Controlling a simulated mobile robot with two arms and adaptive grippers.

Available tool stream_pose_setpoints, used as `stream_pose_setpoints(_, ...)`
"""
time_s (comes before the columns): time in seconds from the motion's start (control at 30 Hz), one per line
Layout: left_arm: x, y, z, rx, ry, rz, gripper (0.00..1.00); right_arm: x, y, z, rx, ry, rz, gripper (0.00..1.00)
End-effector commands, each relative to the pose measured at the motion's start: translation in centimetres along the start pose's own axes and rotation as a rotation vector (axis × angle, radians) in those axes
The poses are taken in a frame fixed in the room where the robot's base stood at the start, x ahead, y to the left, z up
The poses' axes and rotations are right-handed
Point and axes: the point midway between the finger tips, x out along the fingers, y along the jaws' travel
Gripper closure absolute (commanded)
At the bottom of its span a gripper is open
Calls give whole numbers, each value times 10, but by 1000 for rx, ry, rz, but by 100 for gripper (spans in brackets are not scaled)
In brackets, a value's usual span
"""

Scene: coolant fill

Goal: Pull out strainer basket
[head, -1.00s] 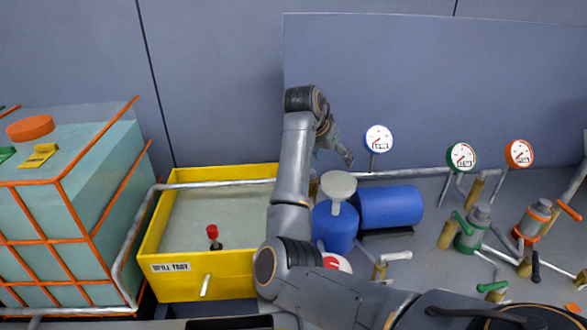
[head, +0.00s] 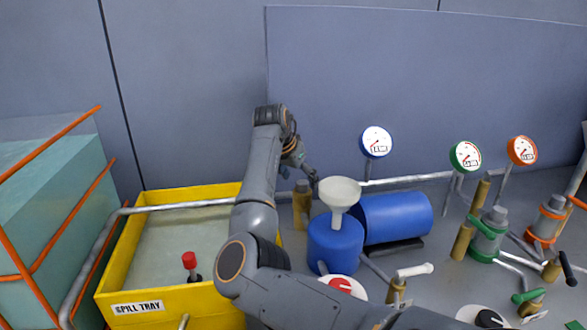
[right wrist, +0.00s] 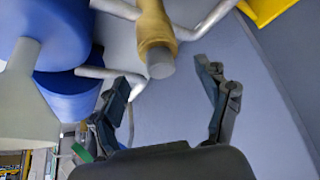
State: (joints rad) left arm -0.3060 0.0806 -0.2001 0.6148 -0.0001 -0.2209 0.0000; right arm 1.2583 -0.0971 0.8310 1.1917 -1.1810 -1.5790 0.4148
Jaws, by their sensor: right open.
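A brass upright fitting (head: 302,212) with a grey round top (head: 302,186) stands left of the white funnel; I take it for the strainer, but no basket shape shows clearly. My right gripper (head: 309,172) is above and just beside that grey top in the head view. In the right wrist view, the brass fitting (right wrist: 154,25) points its grey end (right wrist: 160,64) toward the space between the fingertips of my right gripper (right wrist: 163,75). The fingers are spread apart, empty, and seem clear of the fitting. My left gripper is not in view.
A white funnel (head: 340,190) sits on a blue pump (head: 335,243), close right of the fitting. The yellow spill tray (head: 115,285) with a red-topped valve (head: 190,260) is on the left. Gauges, pipes and valves with handles (head: 413,270) fill the right side.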

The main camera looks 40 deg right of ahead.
Motion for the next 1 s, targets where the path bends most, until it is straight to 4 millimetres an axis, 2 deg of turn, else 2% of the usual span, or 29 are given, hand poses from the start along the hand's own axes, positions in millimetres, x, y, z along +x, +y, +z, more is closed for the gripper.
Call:
stream_pose_setpoints(0.03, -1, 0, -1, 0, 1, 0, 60, 11, 1, 0, -1, -2, 3, 24)
stream_pose_setpoints(0.2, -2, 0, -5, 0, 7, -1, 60, 43, 1, 0, -1, -1, 3, 24)
stream_pose_setpoints(0.4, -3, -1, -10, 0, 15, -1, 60, 69, 1, 0, -1, 0, 2, 24)
stream_pose_setpoints(0.6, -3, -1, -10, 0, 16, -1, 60, 78, 0, 0, 0, 0, 0, 24)
stream_pose_setpoints(0.83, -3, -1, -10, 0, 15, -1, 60, 78, 0, 0, 0, 0, 0, 24)
stream_pose_setpoints(0.87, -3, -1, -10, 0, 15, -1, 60, 78, 0, 0, 0, 0, 0, 28)
stream_pose_setpoints(1.0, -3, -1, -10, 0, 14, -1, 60, 78, 0, 0, 0, 0, 0, 57)
